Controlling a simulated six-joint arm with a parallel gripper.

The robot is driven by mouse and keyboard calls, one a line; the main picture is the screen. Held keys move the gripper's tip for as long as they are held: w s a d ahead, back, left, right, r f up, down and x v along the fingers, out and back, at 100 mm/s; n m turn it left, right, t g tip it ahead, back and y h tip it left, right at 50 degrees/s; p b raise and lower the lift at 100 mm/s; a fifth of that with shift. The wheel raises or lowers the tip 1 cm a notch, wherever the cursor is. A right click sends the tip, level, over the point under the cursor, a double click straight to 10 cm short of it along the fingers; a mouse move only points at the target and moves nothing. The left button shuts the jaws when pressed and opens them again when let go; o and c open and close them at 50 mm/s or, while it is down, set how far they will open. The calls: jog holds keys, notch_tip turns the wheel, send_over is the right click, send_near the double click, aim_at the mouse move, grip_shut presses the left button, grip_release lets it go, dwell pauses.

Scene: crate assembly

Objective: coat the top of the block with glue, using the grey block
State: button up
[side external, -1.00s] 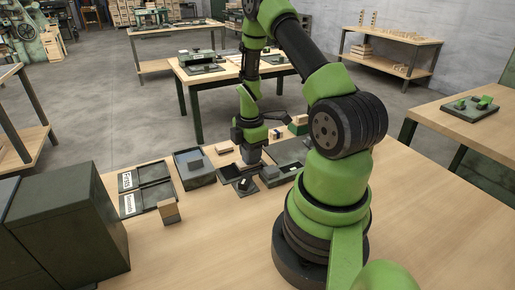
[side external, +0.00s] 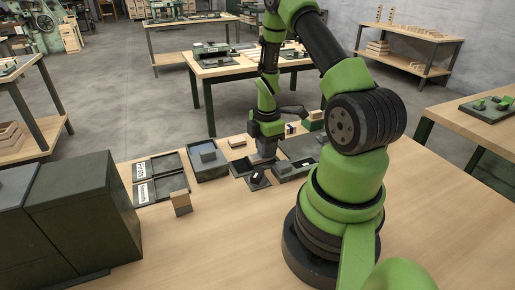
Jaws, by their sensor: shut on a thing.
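My gripper (side external: 265,142) points down over the middle of the bench and is shut on a grey block (side external: 262,156), mostly hidden under the jaws. I cannot tell if the block touches what lies below it. A small wooden piece (side external: 237,143) lies just left of the gripper. Which block is the one for the glue is unclear, and I cannot make out any glue.
A grey tray (side external: 222,172) with a small block in it stands left of the gripper. Two labelled dark panels (side external: 160,178) lie farther left. A small dark stand (side external: 259,181) is in front of the gripper. A large dark cabinet (side external: 85,210) fills the front left. The front bench is clear.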

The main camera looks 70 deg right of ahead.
jog(key=shift+s+d+r, duration=0.15)
jog(key=shift+s+d, duration=0.65)
notch_tip(320, 180, up, 8)
jog(key=w+a+r+m, duration=0.2)
jog(key=w+a+m, duration=0.1)
jog(key=a, duration=0.4)
jog(key=w+a+r+m, duration=0.3)
jog(key=a, duration=0.5)
jog(key=w+a+r+m, duration=0.2)
jog(key=w+a+m, duration=0.1)
jog(key=a, duration=0.4)
jog(key=shift+a+r+m, duration=0.15)
jog(key=shift+a+m, duration=0.15)
jog(key=shift+m, duration=0.1)
jog(key=shift+d, duration=0.1)
